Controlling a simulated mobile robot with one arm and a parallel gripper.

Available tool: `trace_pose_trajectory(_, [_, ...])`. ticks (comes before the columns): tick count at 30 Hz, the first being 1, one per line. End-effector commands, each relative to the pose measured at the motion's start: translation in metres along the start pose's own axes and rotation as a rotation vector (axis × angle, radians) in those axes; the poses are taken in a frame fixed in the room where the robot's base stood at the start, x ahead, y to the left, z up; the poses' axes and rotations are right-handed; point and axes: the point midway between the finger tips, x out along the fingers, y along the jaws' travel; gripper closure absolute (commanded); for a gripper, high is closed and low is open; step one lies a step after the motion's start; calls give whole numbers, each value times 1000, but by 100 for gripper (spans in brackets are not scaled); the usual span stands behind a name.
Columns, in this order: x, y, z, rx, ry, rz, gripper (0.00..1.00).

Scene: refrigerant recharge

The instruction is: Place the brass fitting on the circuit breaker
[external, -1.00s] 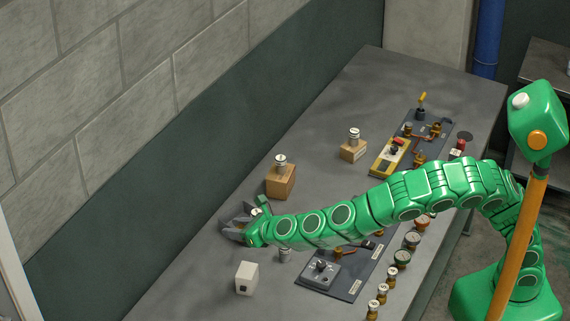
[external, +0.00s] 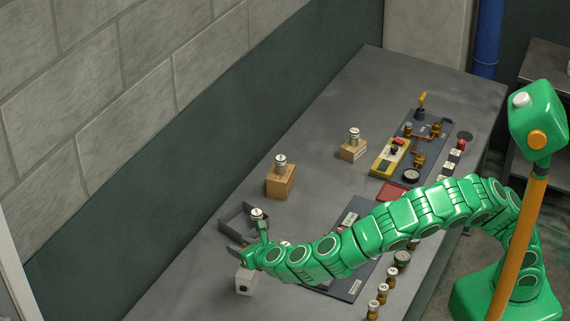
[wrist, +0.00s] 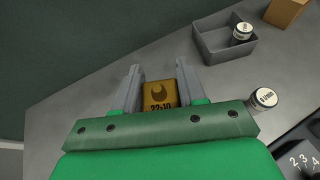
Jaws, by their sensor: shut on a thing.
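In the wrist view a brass-coloured block (wrist: 159,92) with a crescent and "22:10" marked on it sits between the two grey fingers of my gripper (wrist: 157,88). In the external view my gripper (external: 243,258) is low over the near left of the bench, just above a white box (external: 245,284), and hides the held block. I cannot tell which part is the circuit breaker. A yellow unit with a black switch (external: 390,158) lies on the far panel. A dark unit with a numbered dial (wrist: 302,164) is partly visible at the wrist view's lower right.
A grey tray (wrist: 225,55) holds a white-topped canister (wrist: 242,32); another canister (wrist: 263,99) stands outside it. Wooden blocks (external: 280,184) (external: 352,152) stand farther back. Several brass, white-topped pieces line the bench's front edge. My arm crosses the near panel.

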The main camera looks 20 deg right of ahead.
Motion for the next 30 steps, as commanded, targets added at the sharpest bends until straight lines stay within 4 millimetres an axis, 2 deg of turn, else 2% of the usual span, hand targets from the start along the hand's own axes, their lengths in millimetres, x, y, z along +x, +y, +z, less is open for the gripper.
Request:
trace_pose_trajectory(8, [9, 0, -22, 0, 0, 1, 100])
trace_pose_trajectory(14, [19, 0, -46, -2, 1, 0, 100])
trace_pose_trajectory(26, [21, 0, -50, 0, -1, 1, 100])
trace_pose_trajectory(27, [21, 0, -50, 0, 0, 1, 58])
trace_pose_trajectory(30, [21, 0, -50, 0, 0, 1, 43])
